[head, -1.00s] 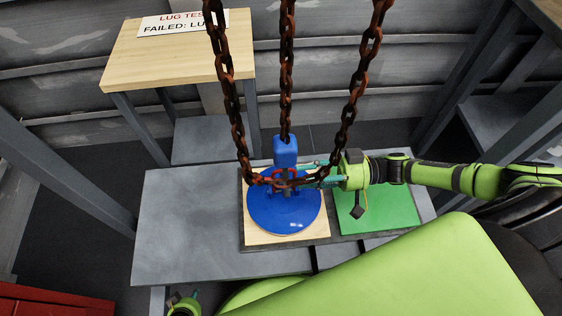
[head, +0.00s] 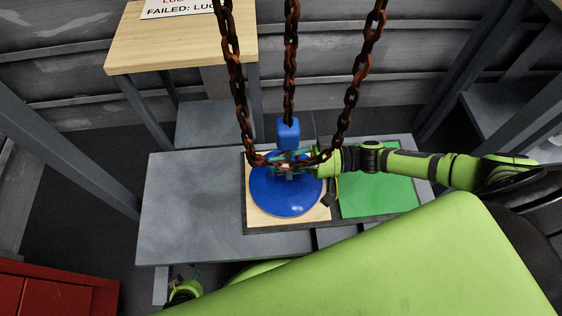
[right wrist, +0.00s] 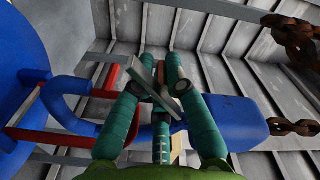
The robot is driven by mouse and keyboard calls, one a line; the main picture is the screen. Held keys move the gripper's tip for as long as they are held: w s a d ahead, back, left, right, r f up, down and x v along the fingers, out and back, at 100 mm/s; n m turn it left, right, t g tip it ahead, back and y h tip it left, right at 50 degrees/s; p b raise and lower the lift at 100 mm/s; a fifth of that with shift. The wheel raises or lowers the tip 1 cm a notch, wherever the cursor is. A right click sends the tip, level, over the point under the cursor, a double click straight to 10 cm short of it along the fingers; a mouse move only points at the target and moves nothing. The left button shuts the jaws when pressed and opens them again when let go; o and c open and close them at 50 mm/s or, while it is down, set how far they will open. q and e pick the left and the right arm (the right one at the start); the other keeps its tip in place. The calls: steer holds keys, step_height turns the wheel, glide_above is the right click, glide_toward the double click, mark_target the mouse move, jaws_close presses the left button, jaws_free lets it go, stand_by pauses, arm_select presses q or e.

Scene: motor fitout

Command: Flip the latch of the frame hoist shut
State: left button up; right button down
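The frame hoist's blue hook block (head: 288,133) hangs on a rusty chain above a round blue disc (head: 287,196). In the right wrist view the blue block (right wrist: 238,122) is at right, and a blue loop (right wrist: 62,100) with red bars (right wrist: 60,138) is at left. A narrow grey plate (right wrist: 152,85), possibly the latch, lies tilted between my fingers. My right gripper (head: 296,160) is at the hook, just above the disc. Its teal fingers (right wrist: 162,68) converge with a small gap; contact is unclear. My left gripper (head: 190,280) is low at left, mostly hidden.
Rusty chains (head: 353,95) hang on both sides of the hook, close to my right gripper. The disc is over a pale wooden board (head: 262,216) beside a green mat (head: 378,195) on a grey bench (head: 190,210). The bench's left part is clear. A wooden table (head: 180,45) stands behind.

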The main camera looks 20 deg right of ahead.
arm_select(q)
steer(key=shift+w, duration=0.1)
arm_select(e)
steer(key=shift+n, duration=0.4)
steer(key=shift+f+n, duration=0.15)
steer(key=shift+n, duration=0.35)
arm_select(q)
steer(key=shift+d+b, duration=0.15)
steer(key=shift+b, duration=0.35)
arm_select(e)
steer(key=shift+w+d+f+n, duration=0.1)
steer(key=shift+w+f+n, duration=0.15)
steer(key=shift+n, duration=0.8)
steer(key=shift+w+f+n, duration=0.1)
steer(key=shift+w+n, duration=0.1)
steer(key=shift+n, duration=0.85)
arm_select(q)
steer(key=shift+s, duration=0.35)
arm_select(e)
steer(key=c, duration=1.3)
jaws_free()
steer(key=shift+w+r, duration=0.1)
arm_select(q)
steer(key=shift+w+d, duration=0.1)
steer(key=shift+w, duration=0.1)
